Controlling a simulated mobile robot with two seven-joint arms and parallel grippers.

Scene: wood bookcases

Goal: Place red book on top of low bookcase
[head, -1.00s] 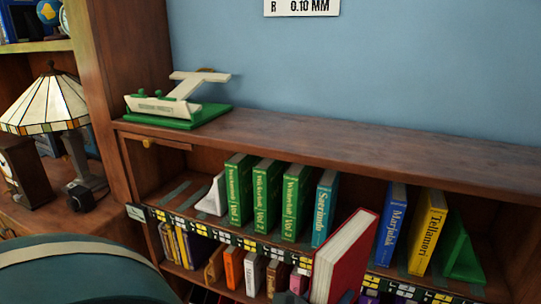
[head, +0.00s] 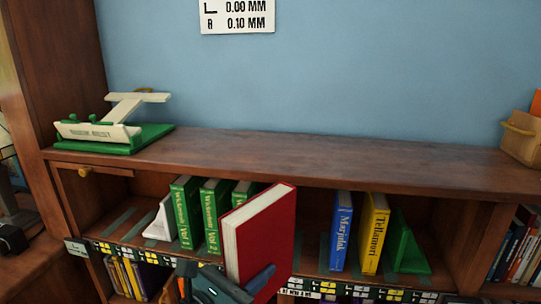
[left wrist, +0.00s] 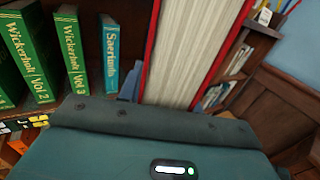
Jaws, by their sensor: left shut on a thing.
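The red book (head: 268,232) is held upright and slightly tilted in front of the low bookcase, with its white page edges facing left. My left gripper (head: 243,284) is shut on its lower part. In the left wrist view the red book (left wrist: 190,50) rises from behind the gripper body, and the fingertips are mostly hidden. The low bookcase's top (head: 320,158) is a long brown board, higher than the gripper and behind the book. My right gripper is not in view.
A white and green model (head: 115,125) stands on the top's left end. A wooden box (head: 522,138) is at the right end. Between them the top is clear. Green books (head: 186,212), a blue book (head: 341,231) and a yellow book (head: 375,233) stand on the shelf below.

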